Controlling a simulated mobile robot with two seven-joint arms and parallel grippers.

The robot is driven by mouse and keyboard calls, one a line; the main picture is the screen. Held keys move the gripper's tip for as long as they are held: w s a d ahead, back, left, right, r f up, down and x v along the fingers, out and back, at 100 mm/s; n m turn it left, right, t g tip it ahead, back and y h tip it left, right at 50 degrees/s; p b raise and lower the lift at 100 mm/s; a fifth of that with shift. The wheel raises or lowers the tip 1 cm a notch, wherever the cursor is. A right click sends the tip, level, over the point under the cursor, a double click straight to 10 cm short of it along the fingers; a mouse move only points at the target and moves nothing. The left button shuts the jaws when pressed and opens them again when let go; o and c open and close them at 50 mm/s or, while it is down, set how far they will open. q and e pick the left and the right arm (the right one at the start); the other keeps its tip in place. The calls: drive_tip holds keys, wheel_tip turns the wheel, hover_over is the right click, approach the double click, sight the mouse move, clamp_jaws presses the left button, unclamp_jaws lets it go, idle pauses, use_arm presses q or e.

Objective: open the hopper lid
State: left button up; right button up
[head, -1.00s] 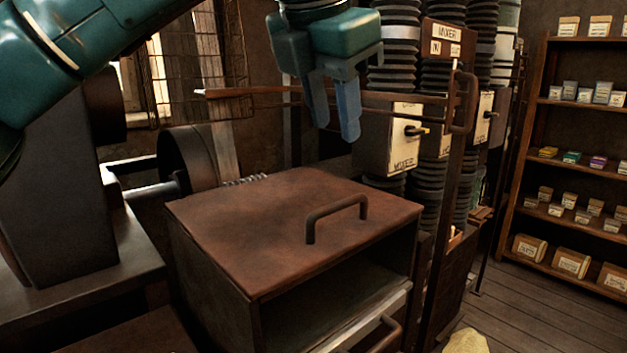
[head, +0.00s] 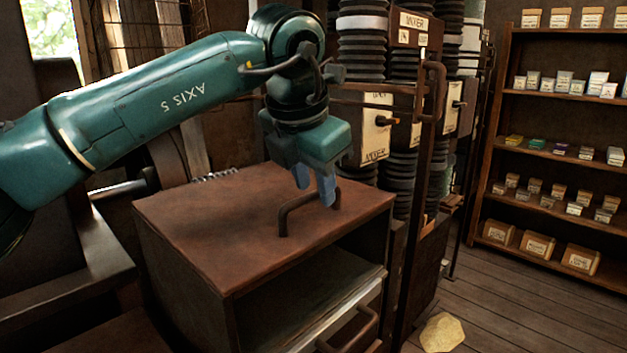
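The hopper lid (head: 215,220) is the flat rust-brown top of a dark metal box, and it lies closed. A dark bent-bar handle (head: 284,222) stands up near its right side. My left gripper (head: 314,196) points down from above, with its blue fingers at the handle's upper bar. The fingers are apart and overlap the bar in the picture. I cannot tell whether they touch it or straddle it. My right gripper is out of view.
The box front is open below the lid, with a second handle (head: 352,332) low at the front. A mixer frame with black bellows (head: 362,60) stands close behind on the right. A shelf (head: 545,155) with small boxes is far right. A yellowish lump (head: 442,333) lies on the floor.

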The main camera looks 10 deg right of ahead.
use_arm(q)
drive_tip(key=shift+f, duration=0.1)
drive_tip(key=shift+c, duration=0.3)
clamp_jaws()
